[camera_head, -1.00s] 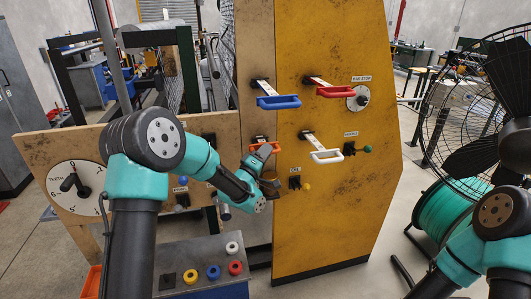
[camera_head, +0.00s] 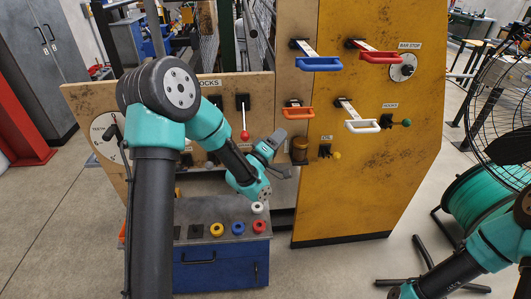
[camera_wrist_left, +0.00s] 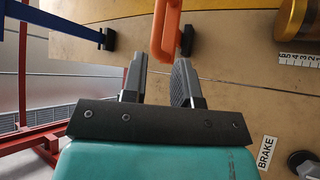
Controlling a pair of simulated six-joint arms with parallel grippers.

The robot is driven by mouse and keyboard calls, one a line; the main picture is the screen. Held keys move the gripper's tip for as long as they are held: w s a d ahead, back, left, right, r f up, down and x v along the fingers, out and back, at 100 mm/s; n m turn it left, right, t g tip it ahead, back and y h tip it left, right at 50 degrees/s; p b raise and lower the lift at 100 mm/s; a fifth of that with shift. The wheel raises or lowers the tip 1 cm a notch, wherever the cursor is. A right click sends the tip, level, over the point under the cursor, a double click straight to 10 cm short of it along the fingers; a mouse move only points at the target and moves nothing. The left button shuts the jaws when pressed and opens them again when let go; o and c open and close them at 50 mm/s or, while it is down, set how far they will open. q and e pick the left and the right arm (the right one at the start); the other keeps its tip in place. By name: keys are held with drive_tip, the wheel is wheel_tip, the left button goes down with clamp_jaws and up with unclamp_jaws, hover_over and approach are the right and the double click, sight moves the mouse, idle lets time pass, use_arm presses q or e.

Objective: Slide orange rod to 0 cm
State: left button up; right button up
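The orange rod's handle (camera_head: 298,113) stands out from the tan panel, left of the yellow panel. In the left wrist view the orange handle (camera_wrist_left: 166,35) lies just past my fingertips and roughly between their lines. My left gripper (camera_head: 279,149) is below and left of the handle in the head view. In the wrist view my left gripper (camera_wrist_left: 161,65) has its two dark fingers apart, with nothing clearly held. I cannot tell whether a finger touches the handle. The rod's scale reading is not legible. My right gripper is outside the view.
Blue (camera_head: 319,63), red (camera_head: 375,57) and white (camera_head: 362,126) handles stick out nearby. A brass cylinder (camera_head: 299,148) is just below the orange handle. A red-knobbed lever (camera_head: 244,132) is to its left. A console with coloured buttons (camera_head: 217,230) stands below.

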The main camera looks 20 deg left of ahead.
use_arm(q)
drive_tip(key=v, duration=0.7)
idle(0.3)
drive_tip(key=s+d+f+m+g+y, duration=0.1)
drive_tip(key=s+f+g, duration=0.15)
drive_tip(key=f, duration=0.55)
drive_tip(key=s+f+m+g+y, duration=0.15)
drive_tip(key=f+g, duration=0.25)
drive_tip(key=f, duration=0.4)
drive_tip(key=s+d+f+m+g+y, duration=0.15)
drive_tip(key=f+g, duration=0.25)
drive_tip(key=f, duration=0.4)
drive_tip(key=s+f+m+g, duration=0.1)
drive_tip(key=s+f+g, duration=0.3)
drive_tip(key=s, duration=0.4)
drive_tip(key=s+f+m+g, duration=0.1)
drive_tip(key=s+f+g, duration=0.4)
drive_tip(key=s+f, duration=0.2)
drive_tip(key=shift+s+d+m+y, duration=0.35)
drive_tip(key=shift+s+m+y, duration=0.05)
drive_tip(key=shift+s, duration=0.8)
